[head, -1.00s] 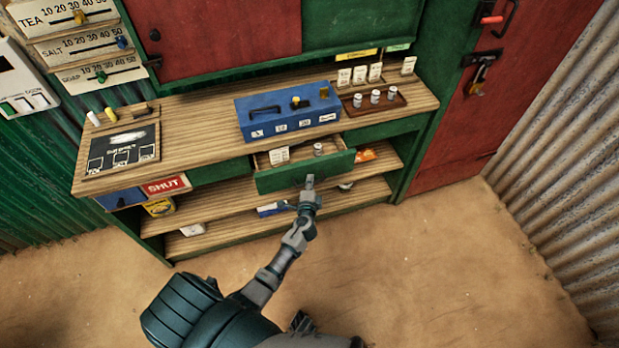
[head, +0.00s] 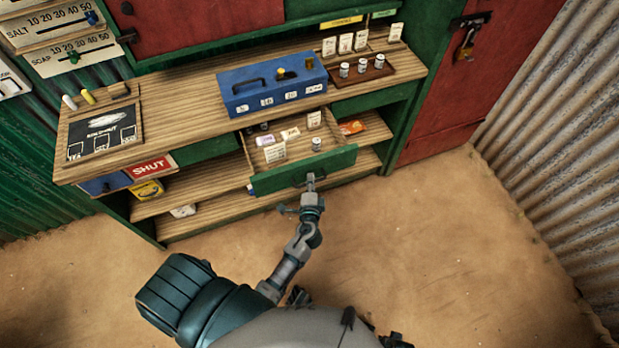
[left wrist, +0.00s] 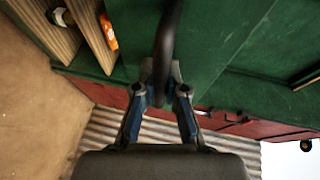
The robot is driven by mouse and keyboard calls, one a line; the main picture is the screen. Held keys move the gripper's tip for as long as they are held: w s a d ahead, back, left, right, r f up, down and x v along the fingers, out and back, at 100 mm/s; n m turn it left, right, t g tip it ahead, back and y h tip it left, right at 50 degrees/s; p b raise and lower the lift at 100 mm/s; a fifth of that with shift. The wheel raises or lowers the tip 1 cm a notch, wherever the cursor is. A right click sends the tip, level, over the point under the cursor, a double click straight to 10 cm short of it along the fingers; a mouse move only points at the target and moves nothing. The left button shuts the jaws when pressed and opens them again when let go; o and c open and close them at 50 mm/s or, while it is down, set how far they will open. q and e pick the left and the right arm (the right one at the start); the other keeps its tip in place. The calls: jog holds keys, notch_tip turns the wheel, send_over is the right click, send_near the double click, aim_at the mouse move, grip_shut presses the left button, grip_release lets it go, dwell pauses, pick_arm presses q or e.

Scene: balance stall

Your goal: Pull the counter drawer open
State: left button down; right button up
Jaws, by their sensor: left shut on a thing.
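The green counter drawer (head: 335,166) stands pulled out from under the wooden counter (head: 185,91) in the head view. Its inside shows several small cards and a small white jar (head: 316,144). My left gripper (head: 310,181) is at the middle of the drawer's front. In the left wrist view the dark curved drawer handle (left wrist: 166,45) runs between the two blue-grey fingers of my left gripper (left wrist: 163,88), which are shut on it. The green drawer front (left wrist: 220,35) fills much of that view. My right gripper is not in view.
A blue box (head: 275,97) and a tray of jars (head: 365,72) stand on the counter. A chalkboard (head: 95,140) lies at its left end. Lower shelves (head: 215,185) hold packets. The sandy floor (head: 400,260) in front is clear. Corrugated metal (head: 560,130) rises at right.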

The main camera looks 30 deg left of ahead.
pick_arm(q)
jog(key=shift+w, duration=0.1)
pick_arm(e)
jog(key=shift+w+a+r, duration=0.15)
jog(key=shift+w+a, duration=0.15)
pick_arm(q)
jog(key=c, duration=1.3)
grip_release()
jog(key=shift+d, duration=0.1)
jog(key=shift+c, duration=0.2)
jog(key=shift+o, duration=0.7)
jog(key=shift+w, duration=0.1)
jog(key=shift+d, duration=0.1)
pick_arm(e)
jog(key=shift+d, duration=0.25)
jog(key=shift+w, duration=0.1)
pick_arm(q)
jog(key=v, duration=1.2)
jog(key=shift+f, duration=0.1)
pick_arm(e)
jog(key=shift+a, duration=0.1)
